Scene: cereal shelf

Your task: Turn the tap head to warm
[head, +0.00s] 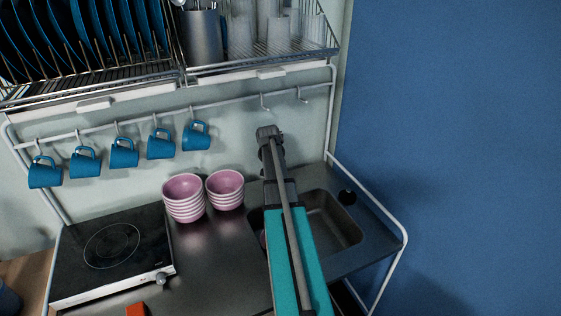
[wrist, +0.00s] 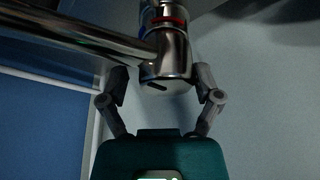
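The chrome tap (wrist: 168,62) fills the upper middle of the wrist view. Its thick spout (wrist: 80,35) runs off to the upper left, and red and blue bands show near the top. My gripper (wrist: 160,82) is open, with one dark finger on each side of the tap's rounded end. A gap shows at the left finger; the right finger is very close, and I cannot tell if it touches. In the head view my teal arm reaches over the sink (head: 335,222) towards the back wall. I cannot make out the tap clearly there.
Pink striped bowls (head: 184,197) stand in two stacks left of my arm. A black hob (head: 112,250) lies further left. Blue mugs (head: 123,153) hang from a rail, under a dish rack (head: 270,50). A blue wall (head: 460,150) closes the right side.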

